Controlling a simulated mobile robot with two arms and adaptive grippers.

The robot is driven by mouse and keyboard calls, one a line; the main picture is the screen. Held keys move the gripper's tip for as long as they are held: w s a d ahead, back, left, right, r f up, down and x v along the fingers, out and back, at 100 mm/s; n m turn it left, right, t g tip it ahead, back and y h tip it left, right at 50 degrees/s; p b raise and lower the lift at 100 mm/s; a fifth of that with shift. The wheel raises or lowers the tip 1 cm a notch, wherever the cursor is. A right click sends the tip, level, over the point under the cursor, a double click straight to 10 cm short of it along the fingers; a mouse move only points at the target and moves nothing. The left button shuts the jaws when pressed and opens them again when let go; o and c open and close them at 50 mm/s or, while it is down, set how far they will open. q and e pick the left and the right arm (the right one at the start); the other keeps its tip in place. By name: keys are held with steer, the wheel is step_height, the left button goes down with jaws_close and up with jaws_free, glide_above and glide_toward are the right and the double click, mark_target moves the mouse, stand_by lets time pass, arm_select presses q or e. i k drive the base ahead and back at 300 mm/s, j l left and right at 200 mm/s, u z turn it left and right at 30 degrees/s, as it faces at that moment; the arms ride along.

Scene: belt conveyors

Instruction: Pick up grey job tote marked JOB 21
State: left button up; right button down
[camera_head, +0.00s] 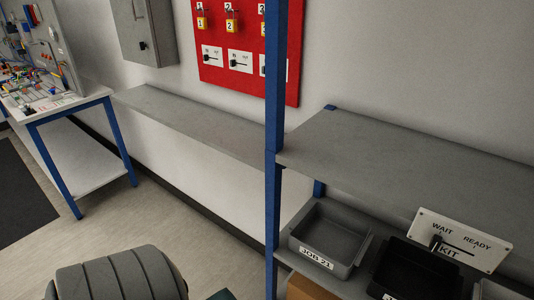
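The grey job tote (362,257) marked JOB 21 stands on the lower shelf of the blue-framed rack, at the lower right of the head view. It is open-topped and looks empty. Its white label (316,258) faces the front. The rack's blue upright (272,200) stands just to its left, and the upper shelf is above and behind it. Neither of my grippers shows in this view.
A black tote (440,265) stands right of the grey one, near a WAIT/READY KIT sign (462,240). A brown box (308,289) is below in front. The upper shelf (400,150) is bare. A ribbed grey seat-like shape (118,275) is at lower left; floor (180,215) beyond is clear.

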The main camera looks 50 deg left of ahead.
mark_target(329, 238)
steer(key=u, duration=1)
